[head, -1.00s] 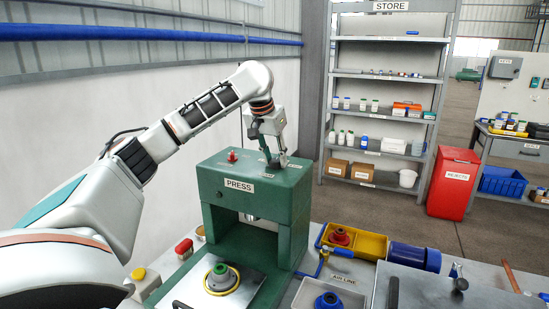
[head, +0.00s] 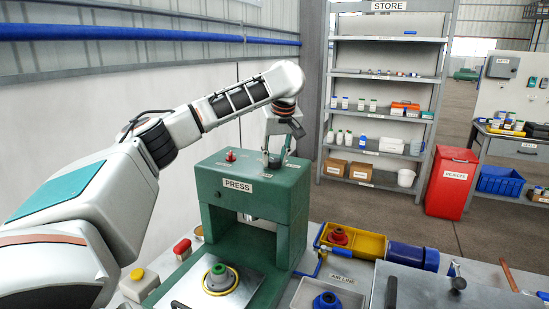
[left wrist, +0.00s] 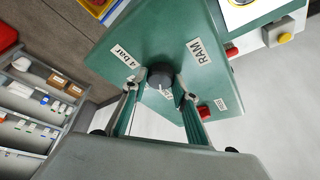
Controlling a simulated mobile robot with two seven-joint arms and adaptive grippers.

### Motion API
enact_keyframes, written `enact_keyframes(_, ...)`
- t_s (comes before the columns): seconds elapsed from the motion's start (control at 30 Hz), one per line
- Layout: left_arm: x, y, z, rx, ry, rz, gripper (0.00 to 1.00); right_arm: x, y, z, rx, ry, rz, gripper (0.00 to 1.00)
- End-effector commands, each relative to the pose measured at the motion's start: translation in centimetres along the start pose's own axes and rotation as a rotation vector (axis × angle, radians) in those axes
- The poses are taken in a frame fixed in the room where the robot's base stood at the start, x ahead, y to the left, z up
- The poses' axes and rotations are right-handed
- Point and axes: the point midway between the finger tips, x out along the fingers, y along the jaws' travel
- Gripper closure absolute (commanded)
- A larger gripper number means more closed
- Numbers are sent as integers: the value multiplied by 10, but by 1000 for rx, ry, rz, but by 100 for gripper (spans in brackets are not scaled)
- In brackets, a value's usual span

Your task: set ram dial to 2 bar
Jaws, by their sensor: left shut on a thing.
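The green press (head: 238,172) stands at the middle of the head view. The ram dial is a dark round knob (left wrist: 160,74) on the press's green top, beside a RAM label (left wrist: 198,51). A 4 BAR label (left wrist: 127,56) is on the side opposite RAM. Another label below the knob is partly hidden, so I cannot read it. My left gripper (left wrist: 159,87) is shut on the knob, one finger on each side. In the head view the left gripper (head: 276,160) is over the press top. I cannot tell the pointer's setting. My right gripper is out of view.
A red button (head: 230,155) stands on the press top, left of the gripper. A green and yellow part (head: 219,275) sits on the plate under the press. A yellow tray (head: 372,246) and a blue cylinder (head: 412,256) lie to the right. Shelving stands behind.

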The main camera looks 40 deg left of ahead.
Motion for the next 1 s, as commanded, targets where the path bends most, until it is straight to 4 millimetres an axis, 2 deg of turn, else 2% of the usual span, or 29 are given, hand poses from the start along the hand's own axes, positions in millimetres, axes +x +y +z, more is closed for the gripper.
enact_keyframes(0.3, -1, 1, 0, -66, 0, -25, 93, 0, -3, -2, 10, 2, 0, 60)
enact_keyframes(0.7, 0, 1, 0, -70, 0, -27, 93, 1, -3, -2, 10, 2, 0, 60)
enact_keyframes(0.73, 0, 0, 0, -70, 0, -27, 67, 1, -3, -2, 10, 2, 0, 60)
enact_keyframes(0.77, 0, 0, 0, -70, -1, -27, 59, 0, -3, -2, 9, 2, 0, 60)
enact_keyframes(0.8, 0, 0, 0, -70, -1, -27, 55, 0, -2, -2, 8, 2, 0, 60)
enact_keyframes(1.0, 0, 0, 0, -69, -1, -28, 55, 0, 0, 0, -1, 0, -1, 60)
